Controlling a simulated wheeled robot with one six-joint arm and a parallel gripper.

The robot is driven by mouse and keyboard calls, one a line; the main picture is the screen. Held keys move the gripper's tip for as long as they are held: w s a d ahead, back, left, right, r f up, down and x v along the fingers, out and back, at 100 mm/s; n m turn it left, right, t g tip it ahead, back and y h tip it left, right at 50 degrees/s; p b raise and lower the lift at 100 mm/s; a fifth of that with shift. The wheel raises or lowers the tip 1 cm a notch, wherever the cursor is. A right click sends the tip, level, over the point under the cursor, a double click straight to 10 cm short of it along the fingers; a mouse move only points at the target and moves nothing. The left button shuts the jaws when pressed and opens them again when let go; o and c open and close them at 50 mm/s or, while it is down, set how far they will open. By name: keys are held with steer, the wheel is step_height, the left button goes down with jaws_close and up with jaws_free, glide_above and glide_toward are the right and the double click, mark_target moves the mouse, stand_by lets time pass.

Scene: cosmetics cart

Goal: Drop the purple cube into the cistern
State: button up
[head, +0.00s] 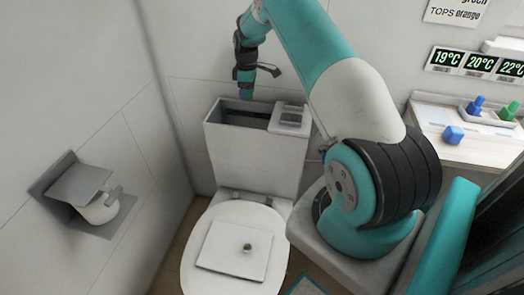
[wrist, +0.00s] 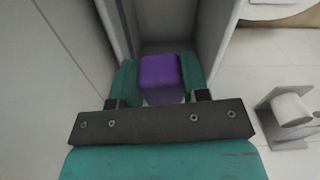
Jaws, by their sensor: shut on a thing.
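The white cistern (head: 250,155) stands behind the toilet, and its top is open on the left and middle. My gripper (head: 246,92) is over the far side of that opening, pointing down. In the wrist view my gripper (wrist: 158,82) is shut on the purple cube (wrist: 161,78), with a teal finger on each side. Grey cistern walls (wrist: 211,30) show around and beyond the cube. I cannot make out the cube in the head view. I cannot tell how far it is below the rim.
A white tray-like piece (head: 290,118) sits on the cistern's right end. A paper holder (head: 80,192) is on the left wall.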

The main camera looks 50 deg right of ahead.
step_height(320, 180, down, 5)
steer(key=b, duration=0.2)
steer(key=shift+b, duration=0.4)
steer(key=o, duration=1)
steer(key=shift+r, duration=0.1)
step_height(320, 180, up, 17)
steer(key=shift+r+b, duration=0.15)
steer(key=shift+b, duration=0.35)
